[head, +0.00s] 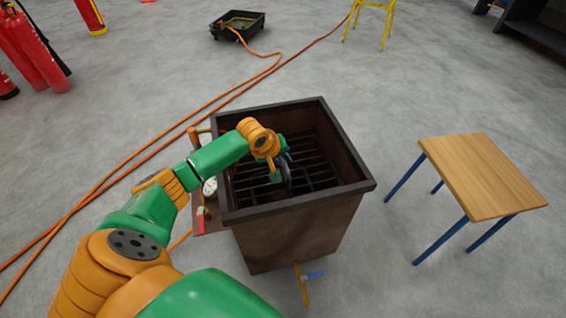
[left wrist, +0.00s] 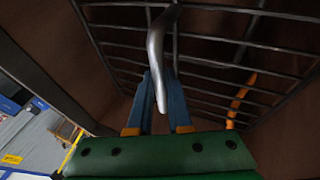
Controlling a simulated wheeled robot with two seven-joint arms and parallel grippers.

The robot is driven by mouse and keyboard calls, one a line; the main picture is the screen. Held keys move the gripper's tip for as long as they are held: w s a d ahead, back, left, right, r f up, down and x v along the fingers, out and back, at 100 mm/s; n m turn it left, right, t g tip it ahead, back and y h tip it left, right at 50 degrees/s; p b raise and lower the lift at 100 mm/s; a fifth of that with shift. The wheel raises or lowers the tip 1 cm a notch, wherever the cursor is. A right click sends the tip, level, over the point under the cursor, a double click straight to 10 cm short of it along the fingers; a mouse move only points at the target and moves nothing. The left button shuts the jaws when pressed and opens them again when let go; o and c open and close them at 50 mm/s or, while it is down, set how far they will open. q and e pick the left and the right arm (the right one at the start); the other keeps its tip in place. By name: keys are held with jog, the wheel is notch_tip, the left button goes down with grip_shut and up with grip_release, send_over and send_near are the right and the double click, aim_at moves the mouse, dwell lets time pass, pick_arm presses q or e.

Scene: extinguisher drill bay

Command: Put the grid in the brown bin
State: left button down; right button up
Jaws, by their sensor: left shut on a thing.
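The brown bin (head: 300,228) is a deep, open-topped box with a dark rim, standing on the floor in the middle of the head view. The grid (head: 313,180) of dark bars lies inside its opening, below the rim. My left gripper (head: 283,168) is down in the opening. In the left wrist view my left gripper (left wrist: 160,85) has its blue fingers closed around a curved grey metal handle (left wrist: 157,50), with the grid bars (left wrist: 225,10) behind it. Whether the grid rests on anything is hidden. My right gripper is not in view.
A wooden-topped table (head: 482,175) with blue legs stands right of the bin. Orange hoses (head: 120,165) cross the floor at left. Red extinguishers (head: 35,50) stand back left; a black tray (head: 238,24) lies behind.

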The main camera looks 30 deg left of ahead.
pick_arm(q)
jog(key=shift+r, duration=0.1)
jog(key=c, duration=0.8)
grip_release()
jog(key=shift+c, duration=0.2)
jog(key=shift+s, duration=0.1)
jog(key=shift+s+r+p, duration=0.1)
jog(key=shift+r+p, duration=0.3)
jog(key=p+v, duration=0.5)
jog(key=v, duration=0.6)
jog(key=shift+s, duration=0.15)
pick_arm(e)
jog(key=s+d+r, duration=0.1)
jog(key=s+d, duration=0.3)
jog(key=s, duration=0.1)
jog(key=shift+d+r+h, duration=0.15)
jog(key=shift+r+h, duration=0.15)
pick_arm(q)
jog(key=shift+d+r, duration=0.1)
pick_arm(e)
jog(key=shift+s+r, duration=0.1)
